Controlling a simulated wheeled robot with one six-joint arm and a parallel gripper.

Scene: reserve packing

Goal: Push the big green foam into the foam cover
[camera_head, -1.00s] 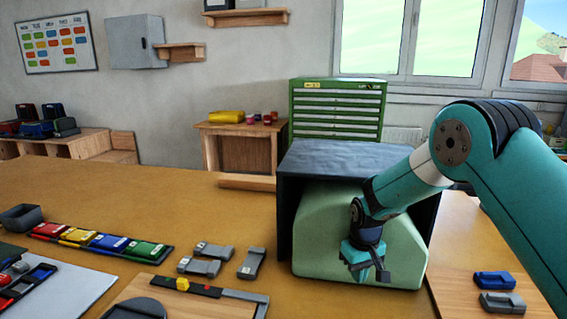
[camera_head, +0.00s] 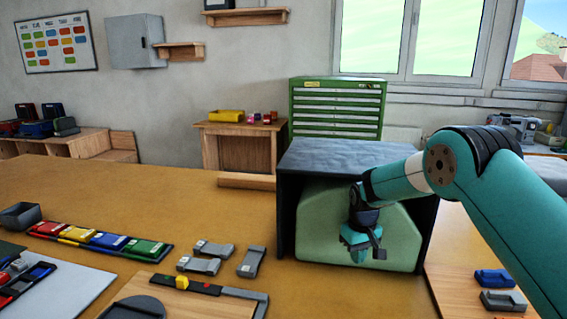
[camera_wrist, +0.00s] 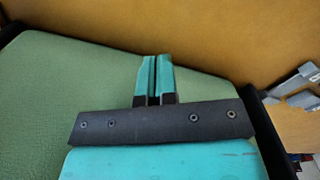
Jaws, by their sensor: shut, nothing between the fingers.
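The big green foam (camera_head: 318,228) is a pale green block with sloped upper corners, standing in the open front of the dark grey foam cover (camera_head: 340,155). Its front face shows; its rear is hidden inside the cover. My gripper (camera_head: 362,254) is at the middle of the foam's front face, pointing down, shut and empty. In the wrist view, the shut fingers (camera_wrist: 155,75) show over the green foam (camera_wrist: 60,90). Exact contact between gripper and foam cannot be told.
Grey clamp-like pieces (camera_head: 251,262) lie left of the cover. A wooden board with a ruler-like tool and yellow slider (camera_head: 181,282) is at the front. Blue and grey holders (camera_head: 494,278) lie at right. A tray of coloured blocks (camera_head: 110,242) is at left.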

